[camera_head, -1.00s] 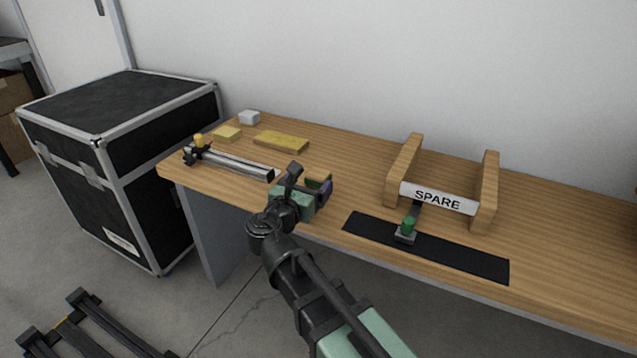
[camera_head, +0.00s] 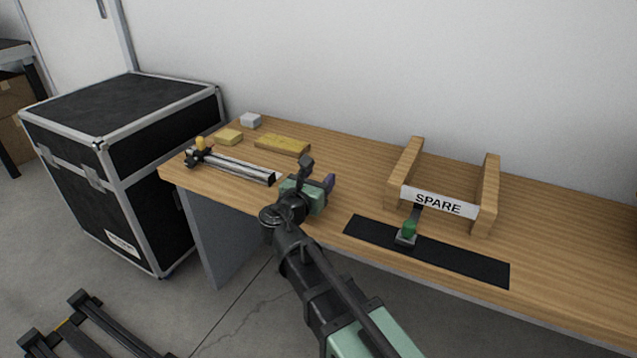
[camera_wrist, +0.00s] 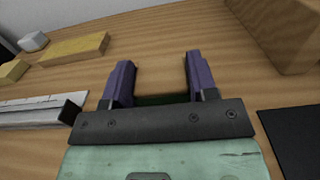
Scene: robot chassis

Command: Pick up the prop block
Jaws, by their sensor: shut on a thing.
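My gripper (camera_head: 322,183) is over the front part of the wooden bench, between the metal rail and the black strip. In the wrist view its two purple fingers (camera_wrist: 160,83) stand apart, with a dark green block (camera_wrist: 163,99) between them, low near the finger bases. I take this to be the prop block; the fingers are shut on it. Only a narrow part of it shows, and the head view hides it behind my gripper. I cannot tell whether it touches the bench.
A metal rail (camera_head: 235,165) with a yellow knob lies left. Yellow blocks (camera_head: 282,145) (camera_head: 228,137) and a white block (camera_head: 250,120) lie behind. Right are a wooden stand (camera_head: 487,190) with a SPARE plate (camera_head: 438,202) and a black strip (camera_head: 460,262) with a green-knobbed clamp (camera_head: 407,236).

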